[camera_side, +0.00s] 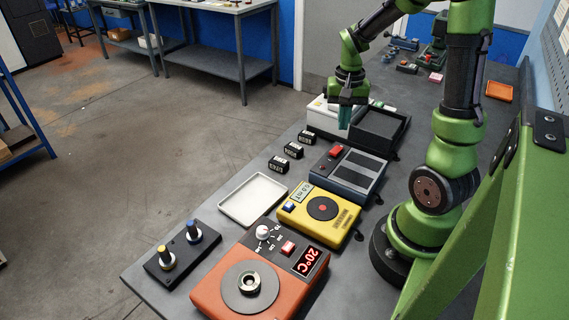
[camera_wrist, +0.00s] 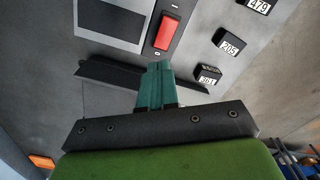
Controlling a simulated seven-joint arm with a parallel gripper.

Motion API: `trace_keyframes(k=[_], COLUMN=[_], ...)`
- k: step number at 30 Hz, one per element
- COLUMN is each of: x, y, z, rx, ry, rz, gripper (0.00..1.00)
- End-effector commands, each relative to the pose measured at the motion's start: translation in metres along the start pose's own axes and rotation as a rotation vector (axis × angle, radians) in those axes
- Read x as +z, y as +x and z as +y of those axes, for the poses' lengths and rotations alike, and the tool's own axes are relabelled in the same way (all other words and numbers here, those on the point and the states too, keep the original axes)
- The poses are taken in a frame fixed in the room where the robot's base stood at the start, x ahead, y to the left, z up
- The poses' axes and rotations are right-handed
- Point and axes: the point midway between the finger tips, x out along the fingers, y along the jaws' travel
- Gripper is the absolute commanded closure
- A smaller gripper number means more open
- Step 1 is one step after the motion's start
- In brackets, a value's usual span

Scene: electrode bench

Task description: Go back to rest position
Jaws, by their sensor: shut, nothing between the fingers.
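My gripper (camera_side: 345,117) is at the end of the green arm, over the far part of the bench, near a white box and a black tray. Its teal fingers are together with nothing between them. In the wrist view the closed fingers (camera_wrist: 157,86) point up the picture, with a grey device and its red switch (camera_wrist: 166,33) beyond them. From the side I cannot tell the exact height of the fingertips above the bench.
The black tray (camera_side: 407,126) and white box (camera_side: 316,120) stand close by. Nearer are a blue-grey device (camera_side: 338,179), small black number blocks (camera_side: 279,164), a yellow scale (camera_side: 347,229), a white tray (camera_side: 281,191), an orange hotplate (camera_side: 212,291) and a two-knob black box (camera_side: 201,258).

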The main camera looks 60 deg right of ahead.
Motion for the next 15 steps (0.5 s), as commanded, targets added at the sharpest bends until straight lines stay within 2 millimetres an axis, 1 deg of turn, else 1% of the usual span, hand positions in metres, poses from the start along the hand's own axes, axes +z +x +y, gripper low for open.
trace_keyframes(k=[4, 13, 15], x=[0.0001, -0.0003, 0.0070], y=[-0.0061, -0.0065, -0.0041], z=[0.0003, 0.0000, -0.0028], rx=[0.001, -0.001, -0.018], ry=[-0.001, -0.007, -0.023], rz=[0.000, 0.002, -0.002], gripper=[1.00, 1.00, 1.00])
